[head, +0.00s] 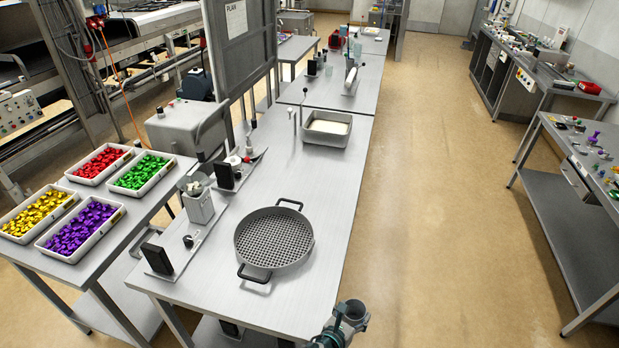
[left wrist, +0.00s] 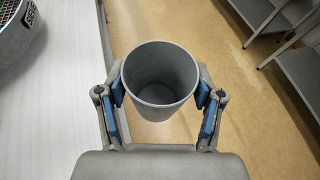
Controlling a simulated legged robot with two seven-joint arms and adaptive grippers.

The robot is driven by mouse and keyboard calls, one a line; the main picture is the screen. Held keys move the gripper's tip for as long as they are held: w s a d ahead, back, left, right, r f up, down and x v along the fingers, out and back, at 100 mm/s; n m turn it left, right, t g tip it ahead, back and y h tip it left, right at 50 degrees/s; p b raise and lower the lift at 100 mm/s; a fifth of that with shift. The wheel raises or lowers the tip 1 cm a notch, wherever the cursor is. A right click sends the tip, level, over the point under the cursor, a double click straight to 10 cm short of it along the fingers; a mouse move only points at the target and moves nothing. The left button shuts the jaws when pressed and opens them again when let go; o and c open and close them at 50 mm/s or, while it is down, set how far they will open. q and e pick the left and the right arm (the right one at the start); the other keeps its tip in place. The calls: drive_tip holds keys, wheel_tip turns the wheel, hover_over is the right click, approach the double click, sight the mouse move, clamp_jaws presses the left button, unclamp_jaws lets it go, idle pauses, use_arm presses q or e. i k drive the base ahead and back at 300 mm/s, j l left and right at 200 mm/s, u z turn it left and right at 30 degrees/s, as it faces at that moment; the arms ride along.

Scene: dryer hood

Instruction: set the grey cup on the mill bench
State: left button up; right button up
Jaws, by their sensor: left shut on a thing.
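The grey cup (left wrist: 160,88) is an empty, open-topped tapered cup, seen from above in the left wrist view. My left gripper (left wrist: 160,95) is shut on it, with a blue-padded finger on each side. In the head view my left gripper (head: 342,326) is at the bottom edge, just right of the near end of a long grey bench (head: 325,215). The cup is over the floor beside that bench, not over its top. No label shows which bench is the mill bench. My right gripper is not in view.
A round sieve (head: 273,238) with two handles sits on the near bench. A grey tray (head: 327,128) and small devices stand farther back and left. Trays of coloured wrapped pieces (head: 80,228) are at left. The bench's right strip is clear. Another bench (head: 570,150) stands right across open floor.

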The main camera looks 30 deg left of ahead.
sight(335, 173)
drive_tip(key=i+l, duration=0.55)
drive_tip(key=i, duration=0.15)
drive_tip(key=i+l, duration=0.5)
drive_tip(key=i, duration=0.15)
drive_tip(key=i+j+u, duration=0.1)
drive_tip(key=i+u, duration=0.35)
drive_tip(key=i, duration=0.15)
drive_tip(key=i+u, duration=0.45)
drive_tip(key=i, duration=0.15)
drive_tip(key=i+l+u, duration=0.45)
drive_tip(key=i, duration=0.15)
drive_tip(key=i+u, duration=0.35)
drive_tip(key=i+l+u, duration=0.3)
drive_tip(key=j, duration=0.1)
